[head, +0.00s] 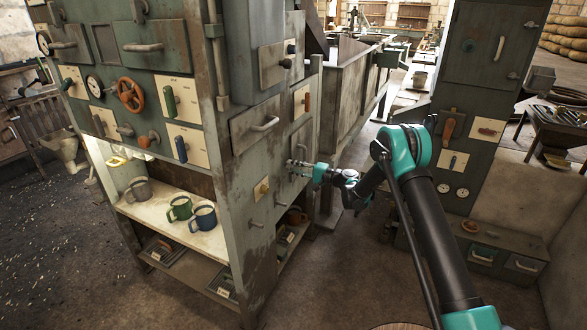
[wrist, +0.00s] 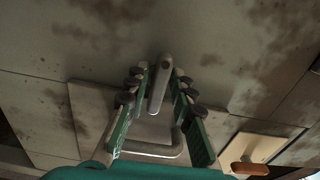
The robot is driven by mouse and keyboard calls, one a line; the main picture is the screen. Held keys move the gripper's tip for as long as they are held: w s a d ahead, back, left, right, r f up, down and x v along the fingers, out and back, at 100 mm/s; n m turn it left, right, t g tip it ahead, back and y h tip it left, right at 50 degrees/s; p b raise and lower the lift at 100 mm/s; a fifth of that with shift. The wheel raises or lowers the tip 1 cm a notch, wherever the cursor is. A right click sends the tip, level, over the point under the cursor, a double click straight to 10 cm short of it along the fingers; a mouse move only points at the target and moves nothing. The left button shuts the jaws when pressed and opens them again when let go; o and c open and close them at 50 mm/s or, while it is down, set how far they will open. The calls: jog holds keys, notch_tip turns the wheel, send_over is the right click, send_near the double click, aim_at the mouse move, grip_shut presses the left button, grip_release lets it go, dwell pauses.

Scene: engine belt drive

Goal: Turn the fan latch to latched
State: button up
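A grey metal lever (wrist: 161,84) sticks out from the stained grey-green cabinet face in the wrist view. My gripper (wrist: 160,74) has its two green fingers apart, one on each side of this lever. A gap shows beside the lever, so the fingers do not look closed on it. No label can be read, so I cannot tell for sure that this is the fan latch. In the head view my gripper (head: 293,168) is at the side face of the large cabinet (head: 245,190), and it hides the lever there.
A U-shaped handle (wrist: 150,150) sits just below the lever in the wrist view. A pale plate with an orange-brown handle (wrist: 250,168) is at lower right. In the head view mugs (head: 203,217) stand on the cabinet's shelf. Another cabinet (head: 465,140) stands right of my arm.

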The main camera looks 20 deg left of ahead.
jog(key=shift+d, duration=0.1)
jog(key=s+d, duration=0.1)
jog(key=d, duration=1)
jog(key=shift+d, duration=0.4)
jog(key=s+d+r+t+h, duration=0.1)
jog(key=s+d+r+h, duration=0.25)
jog(key=d, duration=0.35)
jog(key=s+d+r+h, duration=0.2)
jog(key=s+d, duration=0.3)
jog(key=d, duration=0.2)
jog(key=s+d+r+t+h, duration=0.1)
jog(key=s+d+r+h, duration=0.25)
jog(key=d, duration=0.45)
jog(key=s+d+f+h, duration=0.2)
jog(key=s+d+h, duration=0.2)
jog(key=s+d, duration=0.8)
jog(key=s+d+f+h, duration=0.3)
jog(key=s+d+h, duration=0.1)
jog(key=s+d, duration=0.8)
jog(key=shift+s+f+n+t+h, duration=0.3)
jog(key=shift+s+f+n+h, duration=0.1)
jog(key=shift+s, duration=0.4)
